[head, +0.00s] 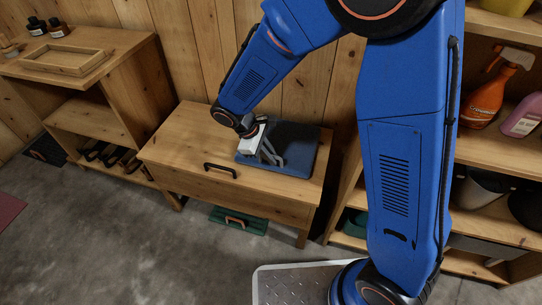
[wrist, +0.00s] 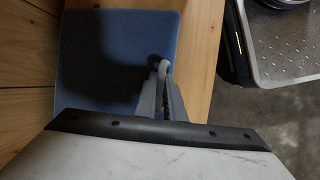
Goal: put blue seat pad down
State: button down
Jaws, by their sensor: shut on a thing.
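The blue seat pad (head: 299,143) lies flat on, or just above, the top of a low wooden chest (head: 180,139); I cannot tell whether it touches. My gripper (head: 275,160) is over the pad's left part in the head view, with its fingers close together at the pad. In the wrist view, the pad (wrist: 110,50) fills the upper left, and my gripper (wrist: 165,70) is shut on it near its right edge. The gripper hides part of the pad.
The chest has a black handle (head: 220,170) on its front. A green object (head: 238,220) sits below it. A shelf with a wooden tray (head: 67,60) and dark bottles stands left. A shelf with an orange spray bottle (head: 488,95) stands right.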

jog(key=c, duration=1.9)
grip_release()
jog(key=shift+o, duration=0.2)
jog(key=v, duration=1.2)
jog(key=shift+s+a, duration=0.1)
jog(key=shift+a, duration=0.05)
